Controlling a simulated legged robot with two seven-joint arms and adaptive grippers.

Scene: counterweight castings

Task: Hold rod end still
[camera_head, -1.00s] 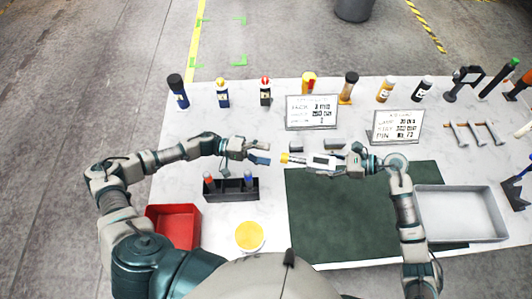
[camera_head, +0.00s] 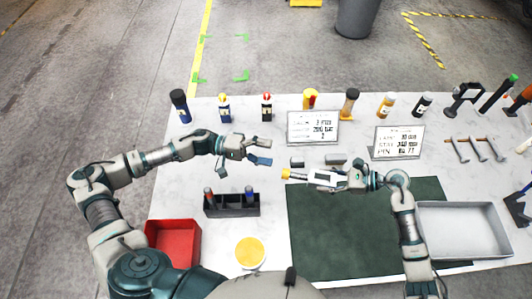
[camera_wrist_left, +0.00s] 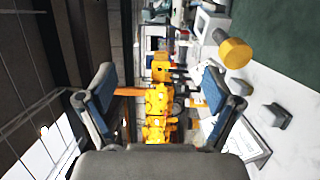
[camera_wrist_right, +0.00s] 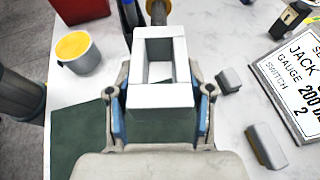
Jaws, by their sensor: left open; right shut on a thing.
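My right gripper (camera_wrist_right: 160,115) is shut on a pale grey casting, a block with a rectangular opening (camera_wrist_right: 160,95). A rod with a yellow end (camera_head: 286,174) sticks out of the casting toward the left; the yellow end also shows in the left wrist view (camera_wrist_left: 235,53). My left gripper (camera_head: 267,151) is open and empty, up and to the left of the yellow end and apart from it. In the left wrist view its two blue-padded fingers (camera_wrist_left: 155,95) are spread, with the yellow end outside them to the right.
A dark green mat (camera_head: 350,240) lies under my right arm, with a grey tray (camera_head: 465,235) to its right. A black holder (camera_head: 232,210), a red bin (camera_head: 172,243) and a yellow-topped cup (camera_head: 250,252) stand at left. Bottles and two sign cards (camera_head: 313,128) line the back.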

